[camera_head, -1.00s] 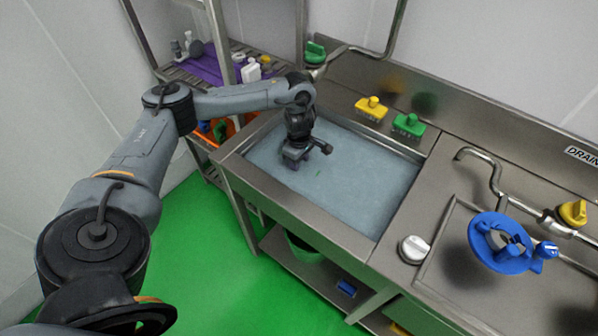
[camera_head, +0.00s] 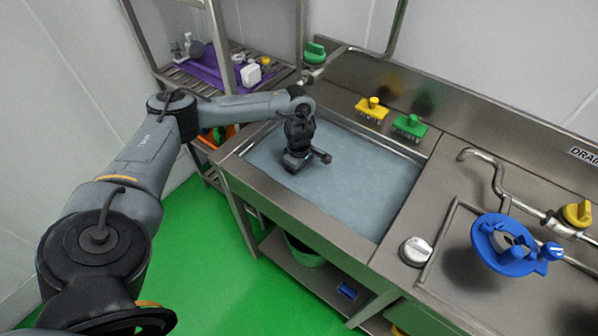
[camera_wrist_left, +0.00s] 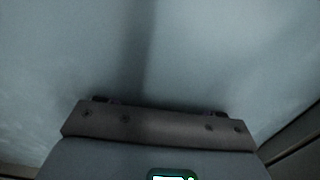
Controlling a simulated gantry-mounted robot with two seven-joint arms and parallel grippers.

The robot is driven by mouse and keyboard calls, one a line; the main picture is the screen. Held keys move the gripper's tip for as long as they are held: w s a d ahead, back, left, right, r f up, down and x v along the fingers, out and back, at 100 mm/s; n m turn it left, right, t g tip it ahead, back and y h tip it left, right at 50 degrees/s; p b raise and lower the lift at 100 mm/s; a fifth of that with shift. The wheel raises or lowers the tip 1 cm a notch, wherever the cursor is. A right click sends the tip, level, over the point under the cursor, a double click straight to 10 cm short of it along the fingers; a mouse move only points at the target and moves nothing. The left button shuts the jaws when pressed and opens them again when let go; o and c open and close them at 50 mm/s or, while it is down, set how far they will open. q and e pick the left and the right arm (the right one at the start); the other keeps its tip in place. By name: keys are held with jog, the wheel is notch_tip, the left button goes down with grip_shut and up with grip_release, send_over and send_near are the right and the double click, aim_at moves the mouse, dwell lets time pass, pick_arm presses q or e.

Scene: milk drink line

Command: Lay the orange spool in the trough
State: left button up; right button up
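The trough (camera_head: 375,190) is a steel basin filled with cloudy blue-grey liquid, in the middle of the head view. My left gripper (camera_head: 303,164) points down into it near its left-back part, at or in the liquid. Its fingertips are hidden, and the left wrist view shows only the gripper's base edge (camera_wrist_left: 155,125) over a blue-grey surface. I cannot see whether it holds anything. I cannot make out an orange spool for certain. Some orange (camera_head: 230,131) shows on the rack behind my left forearm, mostly hidden. My right gripper is not in view.
Yellow (camera_head: 371,109) and green (camera_head: 409,125) handled pieces stand on the ledge behind the trough. A white knob (camera_head: 415,251) and a blue wheel-like piece (camera_head: 503,246) are at right. A rack with a purple mat (camera_head: 208,67) stands back left. The liquid's right side is clear.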

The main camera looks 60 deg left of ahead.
pick_arm(q)
jog(key=shift+r, duration=0.55)
notch_tip(320, 180, up, 11)
jog(key=p, duration=0.7)
jog(key=shift+r, duration=0.1)
